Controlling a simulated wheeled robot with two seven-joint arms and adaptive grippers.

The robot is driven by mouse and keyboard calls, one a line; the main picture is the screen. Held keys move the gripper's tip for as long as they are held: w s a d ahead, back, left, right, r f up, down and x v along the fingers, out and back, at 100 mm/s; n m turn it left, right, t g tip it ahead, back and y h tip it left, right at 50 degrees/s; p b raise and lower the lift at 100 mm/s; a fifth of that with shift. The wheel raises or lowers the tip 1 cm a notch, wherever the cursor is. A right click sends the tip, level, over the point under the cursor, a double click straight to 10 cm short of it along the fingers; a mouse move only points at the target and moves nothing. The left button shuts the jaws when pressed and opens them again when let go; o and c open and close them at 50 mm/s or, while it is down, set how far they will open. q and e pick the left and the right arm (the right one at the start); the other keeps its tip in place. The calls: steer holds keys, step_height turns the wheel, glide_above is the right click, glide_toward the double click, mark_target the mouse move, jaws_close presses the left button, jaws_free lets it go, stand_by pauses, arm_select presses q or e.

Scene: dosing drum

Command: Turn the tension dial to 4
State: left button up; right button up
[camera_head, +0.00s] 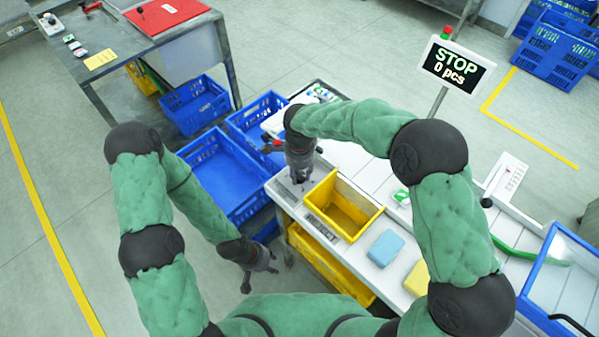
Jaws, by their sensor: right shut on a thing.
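My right gripper (300,181) points down at the grey panel (287,193) on the left end of the white worktop. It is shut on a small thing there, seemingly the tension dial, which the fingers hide. I cannot read the dial's setting or its scale from this view. My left gripper (260,284) hangs low to the left of the bench, apart from everything. Its fingers look spread and empty. A screen (457,66) on a post reads STOP and 0 pcs.
A yellow bin (368,224) stands right beside the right gripper. A blue block (385,248) and a yellow block (417,278) lie nearer. Blue crates (222,176) stand on the floor left of the bench. A blue-framed tray (535,290) is at the right.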

mark_target(300, 175)
steer(key=o, duration=1.1)
steer(key=shift+o, duration=0.2)
step_height(300, 175, up, 12)
stand_by(0.3)
